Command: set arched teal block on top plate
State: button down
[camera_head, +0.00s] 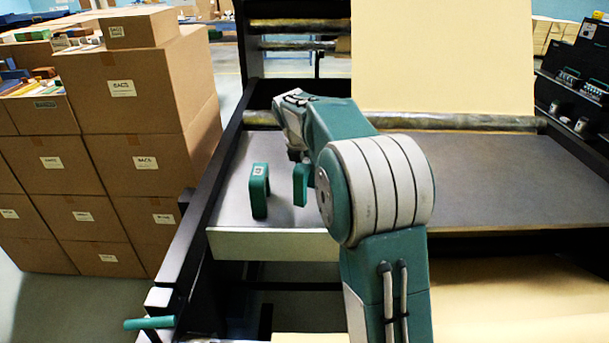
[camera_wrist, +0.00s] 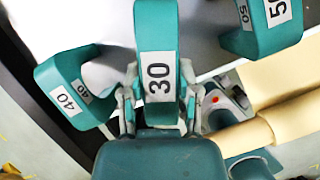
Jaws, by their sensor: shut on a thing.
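My gripper (camera_wrist: 160,105) is shut on an arched teal block (camera_wrist: 160,50) with a white label reading 30, one finger on each side of it. In the head view, a teal block (camera_head: 300,186) below my wrist seems to be this one. It is over or on the light grey plate (camera_head: 270,243); I cannot tell if it touches. In the wrist view a teal block labelled 40 (camera_wrist: 62,78) is at the left, and one labelled 50 (camera_wrist: 272,38) is at the upper right. In the head view one arched teal block (camera_head: 260,192) stands upright on the plate.
A dark flat table (camera_head: 500,178) continues right of the plate, with a roller (camera_head: 460,122) and kraft sheet (camera_head: 440,55) behind. A black frame rail (camera_head: 215,185) borders the left. Stacked cardboard boxes (camera_head: 122,90) stand beyond it. My arm hides the plate's right part.

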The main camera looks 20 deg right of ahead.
jog(key=shift+w+f, duration=0.35)
jog(key=shift+f, duration=0.8)
jog(key=shift+w+f, duration=0.15)
jog(key=shift+f, duration=0.75)
jog(key=shift+f, duration=0.1)
jog(key=shift+c, duration=1.7)
grip_release()
